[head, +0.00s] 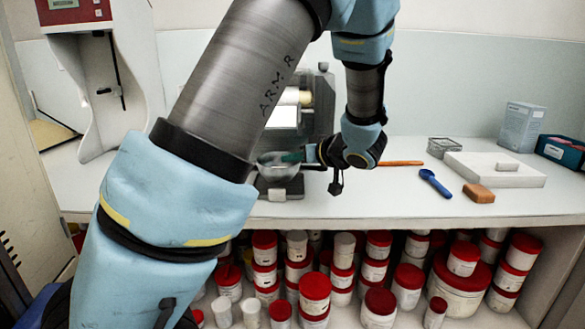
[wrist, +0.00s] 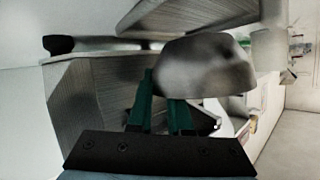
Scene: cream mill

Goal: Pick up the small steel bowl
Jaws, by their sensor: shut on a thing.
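The small steel bowl (head: 278,167) is at the centre of the bench in the head view, over a small dark scale (head: 278,190). I cannot tell whether it touches the scale. My gripper (head: 294,157) reaches it from the right, and its green fingers are at the bowl's right side. In the wrist view the bowl (wrist: 208,65) shows as a grey, blurred dome shape at the ends of the green fingers (wrist: 165,95). My gripper is shut on the bowl's edge. The exact contact is partly hidden.
A grey machine (head: 322,105) stands behind the bowl. To the right are a blue scoop (head: 434,184), an orange block (head: 479,194), a white slab (head: 495,172) and boxes (head: 520,125). A stand machine (head: 95,75) is at left. Red-lidded tubs (head: 315,287) fill the shelf below.

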